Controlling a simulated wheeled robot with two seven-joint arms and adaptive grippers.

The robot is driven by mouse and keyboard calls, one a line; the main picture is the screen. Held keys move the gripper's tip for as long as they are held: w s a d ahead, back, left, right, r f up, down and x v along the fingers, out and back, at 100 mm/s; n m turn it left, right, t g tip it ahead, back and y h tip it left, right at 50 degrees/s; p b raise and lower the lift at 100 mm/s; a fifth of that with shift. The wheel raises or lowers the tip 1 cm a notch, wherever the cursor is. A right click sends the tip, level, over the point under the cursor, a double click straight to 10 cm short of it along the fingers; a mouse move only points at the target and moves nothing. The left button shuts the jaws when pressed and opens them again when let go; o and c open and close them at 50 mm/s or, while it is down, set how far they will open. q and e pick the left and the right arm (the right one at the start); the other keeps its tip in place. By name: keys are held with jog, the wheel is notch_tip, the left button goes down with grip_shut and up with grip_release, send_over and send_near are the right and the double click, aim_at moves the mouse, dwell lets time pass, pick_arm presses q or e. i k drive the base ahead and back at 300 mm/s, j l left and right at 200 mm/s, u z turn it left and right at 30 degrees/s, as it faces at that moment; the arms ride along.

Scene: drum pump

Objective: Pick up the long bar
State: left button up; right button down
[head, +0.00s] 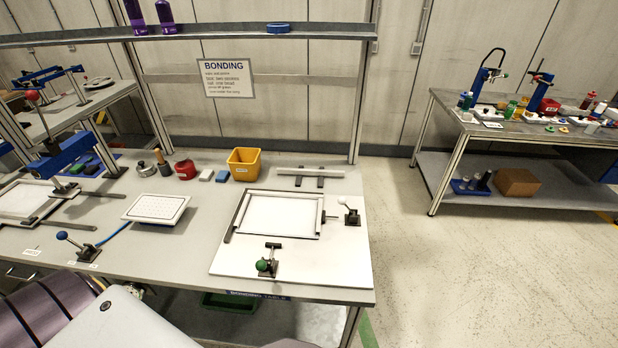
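A long pale grey bar (311,172) lies across two dark rests (320,182) at the back right of the workbench, behind the white framed plate (280,217). It runs roughly left to right and nothing covers it. A second, darker thin bar (72,196) lies flat at the left of the bench. Neither of my grippers shows in the head view. Only parts of my own body show at the bottom left, far from the pale bar.
A yellow bin (244,164) stands left of the pale bar. A clamp with a white knob (349,211) and one with a green knob (267,262) stand by the framed plate. A white perforated tray (156,208) lies mid-bench. A shelf (220,35) spans above.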

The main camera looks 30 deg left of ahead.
aim_at(279, 171)
jog(key=l+u, duration=0.3)
jog(key=l, duration=0.8)
jog(key=i+l+u, duration=0.15)
jog(key=l, duration=0.35)
jog(key=l+u, duration=0.15)
jog(key=l, duration=0.4)
jog(key=i+l+u, duration=0.25)
jog(key=l, duration=0.4)
jog(key=i+l+u, duration=0.45)
jog(key=i+l, duration=0.35)
jog(key=i+u, duration=0.15)
jog(key=i, duration=0.35)
